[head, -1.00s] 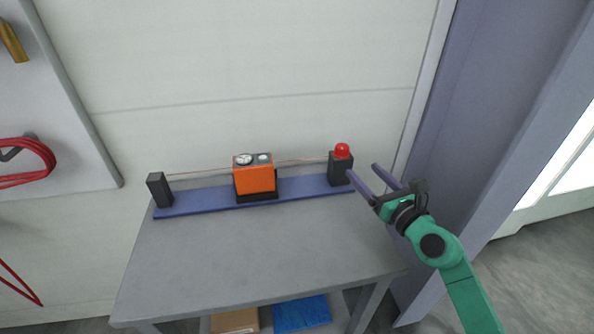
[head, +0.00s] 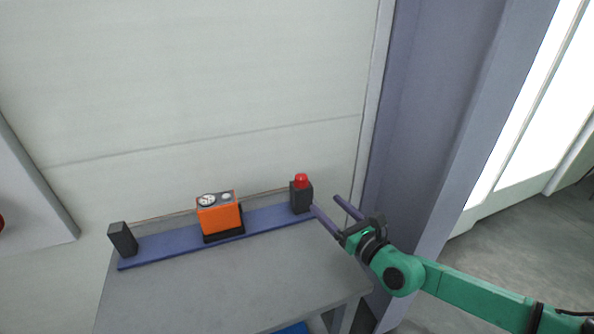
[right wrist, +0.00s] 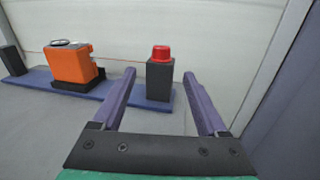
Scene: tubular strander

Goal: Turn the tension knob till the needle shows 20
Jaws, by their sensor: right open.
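The red tension knob (head: 301,181) sits on top of a black block (head: 301,197) at the right end of a blue rail. An orange gauge box (head: 219,216) stands mid-rail with a round dial (head: 207,200) on top; its needle is too small to read. My right gripper (head: 323,202) is open and empty, just right of the black block. In the right wrist view the knob (right wrist: 161,53) shows beyond the fingers (right wrist: 162,82), nearer the left one, with a gap between. My left gripper is not in view.
The blue rail (head: 170,243) lies along the back of a grey table (head: 230,288). A second black block (head: 122,239) stands at its left end, and a thin wire runs along it. A purple-grey post (head: 430,110) rises close to the right.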

